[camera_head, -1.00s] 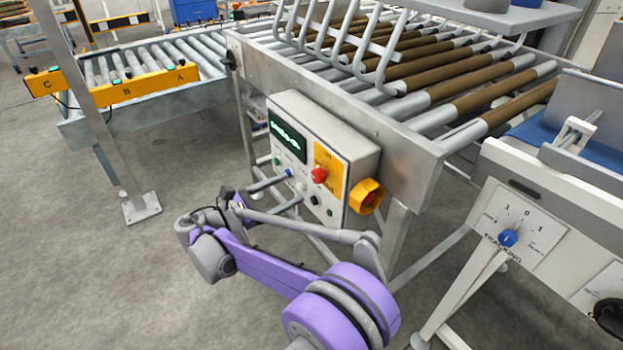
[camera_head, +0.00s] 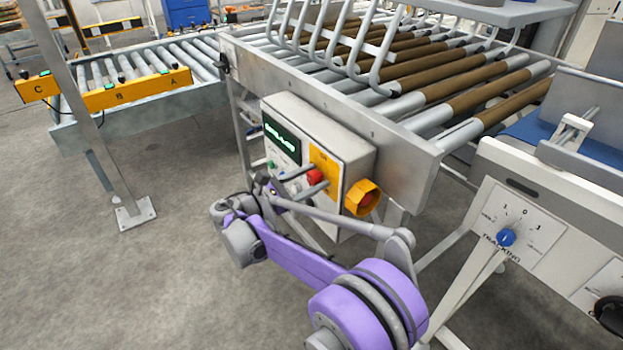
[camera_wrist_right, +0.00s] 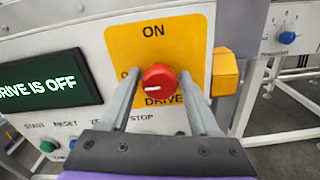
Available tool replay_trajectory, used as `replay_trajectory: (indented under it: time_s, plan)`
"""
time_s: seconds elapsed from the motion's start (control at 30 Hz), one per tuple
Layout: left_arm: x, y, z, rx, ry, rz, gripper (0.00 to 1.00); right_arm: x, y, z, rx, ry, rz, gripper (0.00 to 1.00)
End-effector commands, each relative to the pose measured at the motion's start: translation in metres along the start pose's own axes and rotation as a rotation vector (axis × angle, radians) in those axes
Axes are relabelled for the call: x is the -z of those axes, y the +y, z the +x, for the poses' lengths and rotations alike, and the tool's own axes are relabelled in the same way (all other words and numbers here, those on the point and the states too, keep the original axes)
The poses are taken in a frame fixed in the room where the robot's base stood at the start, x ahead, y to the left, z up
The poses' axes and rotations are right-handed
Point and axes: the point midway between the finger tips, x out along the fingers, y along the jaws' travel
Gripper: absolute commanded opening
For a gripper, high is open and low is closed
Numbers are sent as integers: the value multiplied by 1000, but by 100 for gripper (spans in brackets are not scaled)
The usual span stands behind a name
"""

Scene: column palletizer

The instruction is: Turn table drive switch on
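The drive switch is a red round knob (camera_wrist_right: 158,80) on a yellow plate (camera_wrist_right: 190,40) marked ON above and DRIVE below. Its white mark lies roughly sideways, toward a partly hidden label on the left. The knob also shows in the head view (camera_head: 315,176). The green-lit display (camera_wrist_right: 45,87) reads "DRIVE IS OFF", its first letter cut off. My right gripper (camera_head: 320,177) is open, with one finger on each side of the knob. In the right wrist view its fingers (camera_wrist_right: 162,76) flank the knob; contact is not clear. My left gripper is out of view.
A yellow housing (camera_head: 363,197) with a red button sticks out from the control box's side. Small buttons sit below the display. A roller conveyor (camera_head: 440,75) stands above the box. A panel with a blue TRACKING knob (camera_head: 506,238) is at right.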

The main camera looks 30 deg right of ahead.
Motion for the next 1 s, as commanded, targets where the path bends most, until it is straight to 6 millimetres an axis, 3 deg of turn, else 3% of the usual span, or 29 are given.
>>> replay_trajectory:
  time_s: [0.03,0.33,0.67,1.0]
  plan:
    - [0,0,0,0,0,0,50,0,0,0,0,0,0,52]
    - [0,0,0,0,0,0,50,0,0,0,0,0,0,0]
    - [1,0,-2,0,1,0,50,0,0,0,0,0,39,0]
    - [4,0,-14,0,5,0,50,-1,0,0,0,1,263,0]
